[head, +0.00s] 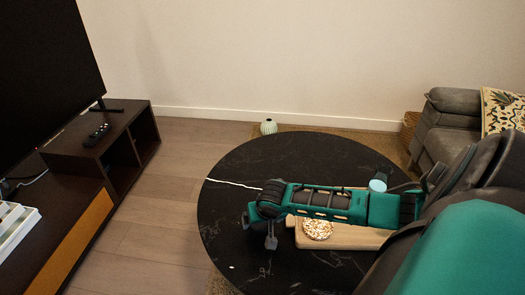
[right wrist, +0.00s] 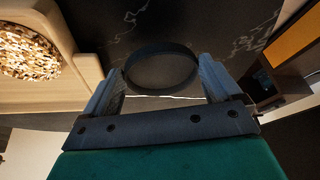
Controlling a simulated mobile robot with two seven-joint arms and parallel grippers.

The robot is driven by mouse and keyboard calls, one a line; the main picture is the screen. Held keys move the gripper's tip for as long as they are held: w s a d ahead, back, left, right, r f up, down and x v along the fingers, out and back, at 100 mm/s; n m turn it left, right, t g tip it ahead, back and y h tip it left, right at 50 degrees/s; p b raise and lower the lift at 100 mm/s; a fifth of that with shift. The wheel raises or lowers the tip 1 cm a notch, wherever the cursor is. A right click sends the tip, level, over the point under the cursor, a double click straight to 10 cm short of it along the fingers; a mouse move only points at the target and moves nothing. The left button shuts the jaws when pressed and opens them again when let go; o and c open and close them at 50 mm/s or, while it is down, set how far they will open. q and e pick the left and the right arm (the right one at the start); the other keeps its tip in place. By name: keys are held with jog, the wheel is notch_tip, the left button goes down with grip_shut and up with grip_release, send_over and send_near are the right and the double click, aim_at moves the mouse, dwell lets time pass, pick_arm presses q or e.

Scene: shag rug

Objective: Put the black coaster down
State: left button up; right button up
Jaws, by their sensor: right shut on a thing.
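The black coaster (right wrist: 160,68) is a dark round disc with a raised rim in the right wrist view. It sits between the two fingers of my right gripper (right wrist: 163,78), which is shut on it. In the head view my right gripper (head: 258,230) is over the left-front part of the round black marbled table (head: 228,215). I cannot make out the coaster against the dark top there, nor how far it is above the table. My left gripper is not in view.
A wooden board (head: 360,238) with a round, nut-like textured item (head: 318,229) lies right of my gripper, partly under my arm. A light-blue object (head: 378,185) is beyond the forearm. The table's left and front areas look clear. A dark TV cabinet (head: 90,165) stands left.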

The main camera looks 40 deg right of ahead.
aim_at(263, 227)
notch_tip(263, 227, down, 4)
jog(key=shift+r+b, duration=0.1)
jog(key=shift+b, duration=0.8)
jog(key=shift+f, duration=0.3)
jog(key=o, duration=0.7)
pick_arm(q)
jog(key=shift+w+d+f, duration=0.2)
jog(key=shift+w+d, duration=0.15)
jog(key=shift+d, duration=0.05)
